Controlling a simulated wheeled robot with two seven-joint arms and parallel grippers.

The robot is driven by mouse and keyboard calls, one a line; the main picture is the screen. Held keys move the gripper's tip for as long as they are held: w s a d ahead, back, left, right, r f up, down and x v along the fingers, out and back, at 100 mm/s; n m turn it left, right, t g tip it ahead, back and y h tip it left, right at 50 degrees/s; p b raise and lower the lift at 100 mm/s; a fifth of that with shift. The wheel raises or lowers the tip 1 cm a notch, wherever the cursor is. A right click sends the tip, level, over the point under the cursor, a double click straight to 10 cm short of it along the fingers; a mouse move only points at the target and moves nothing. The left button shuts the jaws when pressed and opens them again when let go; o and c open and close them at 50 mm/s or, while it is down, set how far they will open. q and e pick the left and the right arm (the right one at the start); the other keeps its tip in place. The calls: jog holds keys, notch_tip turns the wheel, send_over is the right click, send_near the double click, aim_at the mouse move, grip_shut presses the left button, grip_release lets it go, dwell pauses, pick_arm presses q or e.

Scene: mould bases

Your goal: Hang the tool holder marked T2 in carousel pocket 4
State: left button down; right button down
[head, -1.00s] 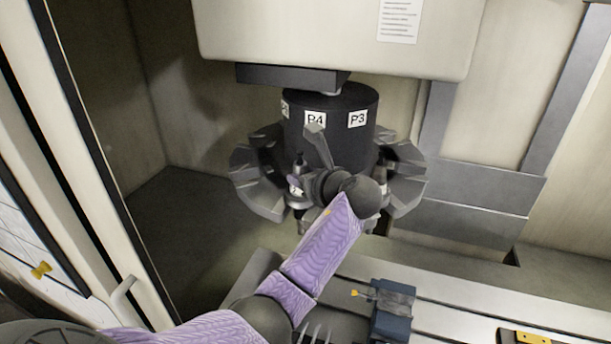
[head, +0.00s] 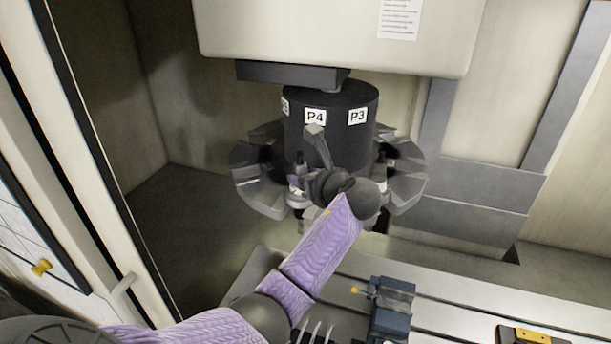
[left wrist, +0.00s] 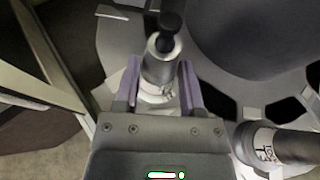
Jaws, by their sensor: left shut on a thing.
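My left gripper (head: 297,183) is shut on a grey tool holder with a dark top knob (head: 299,159). The holder stands upright at the near side of the carousel, below the P4 label (head: 315,117). In the left wrist view, the holder (left wrist: 159,62) sits between the two purple fingers of the left gripper (left wrist: 160,88). Its marking is hidden or too small to read. The grey carousel (head: 258,189) surrounds it closely. The fingers hide the holder's lower part, so I cannot tell whether it is seated in the pocket. My right gripper is out of view.
The black hub bears a P3 label (head: 358,117) to the right. Below lie the machine table (head: 455,315) and a blue vise (head: 391,322). The enclosure door frame is at the left.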

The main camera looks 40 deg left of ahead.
pick_arm(q)
jog(key=shift+c, duration=0.5)
grip_release()
jog(key=shift+f, duration=0.15)
jog(key=b+v, duration=0.2)
jog(key=v, duration=0.8)
jog(key=shift+s, duration=0.1)
